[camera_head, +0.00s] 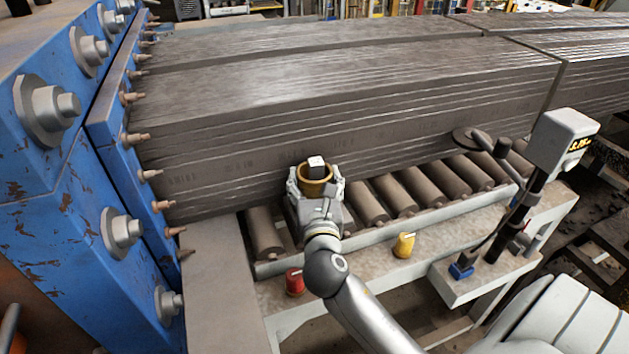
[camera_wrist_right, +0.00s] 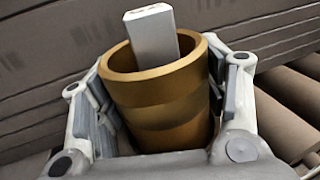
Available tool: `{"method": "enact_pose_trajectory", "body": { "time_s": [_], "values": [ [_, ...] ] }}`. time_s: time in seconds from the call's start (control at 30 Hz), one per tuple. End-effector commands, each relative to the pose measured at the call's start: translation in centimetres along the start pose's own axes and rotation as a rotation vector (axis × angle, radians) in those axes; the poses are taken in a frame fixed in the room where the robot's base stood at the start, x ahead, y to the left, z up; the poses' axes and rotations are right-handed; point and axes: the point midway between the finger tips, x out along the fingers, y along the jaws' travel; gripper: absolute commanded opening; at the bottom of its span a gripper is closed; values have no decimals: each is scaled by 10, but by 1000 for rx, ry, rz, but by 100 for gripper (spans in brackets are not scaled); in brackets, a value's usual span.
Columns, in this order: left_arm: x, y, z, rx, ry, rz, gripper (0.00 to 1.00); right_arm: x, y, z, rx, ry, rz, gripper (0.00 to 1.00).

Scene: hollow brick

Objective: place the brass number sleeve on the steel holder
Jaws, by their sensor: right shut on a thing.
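My right gripper (camera_head: 315,190) is shut on the brass number sleeve (camera_head: 313,186), above the near side of the rollers and in front of the extruded clay. In the right wrist view, the fingers of the right gripper (camera_wrist_right: 157,112) grip the sleeve (camera_wrist_right: 165,108) from both sides. The sleeve is upright or nearly so, open end up. A pale rectangular bar, seemingly the steel holder (camera_wrist_right: 152,34), rises out of the sleeve's opening; its top also shows in the head view (camera_head: 316,161). The sleeve is around it. Its lower end is hidden, so seating cannot be told. My left gripper is not in view.
The blue press (camera_head: 75,200) with large bolts stands at left. Long clay columns (camera_head: 330,85) lie behind the gripper. Rollers (camera_head: 405,195) run to the right. A red knob (camera_head: 294,281) and a yellow knob (camera_head: 404,245) sit on the front frame. A metering device (camera_head: 562,140) stands at right.

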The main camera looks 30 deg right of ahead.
Motion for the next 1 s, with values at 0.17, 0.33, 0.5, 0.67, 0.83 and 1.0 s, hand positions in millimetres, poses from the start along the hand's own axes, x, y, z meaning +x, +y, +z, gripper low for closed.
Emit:
{"method": "enact_pose_trajectory", "body": {
  "time_s": [0.17,0.33,0.5,0.67,0.83,1.0],
  "values": [
    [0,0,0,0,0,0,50,0,0,-2,0,0,0,79],
    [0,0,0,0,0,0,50,0,0,-1,0,0,0,88],
    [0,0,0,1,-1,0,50,0,0,-1,0,0,0,88],
    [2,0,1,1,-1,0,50,-4,0,-1,0,1,1,88],
    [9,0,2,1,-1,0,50,-32,0,-2,2,2,2,88],
    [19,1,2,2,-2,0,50,-70,0,-4,3,4,2,88]
  ]
}}
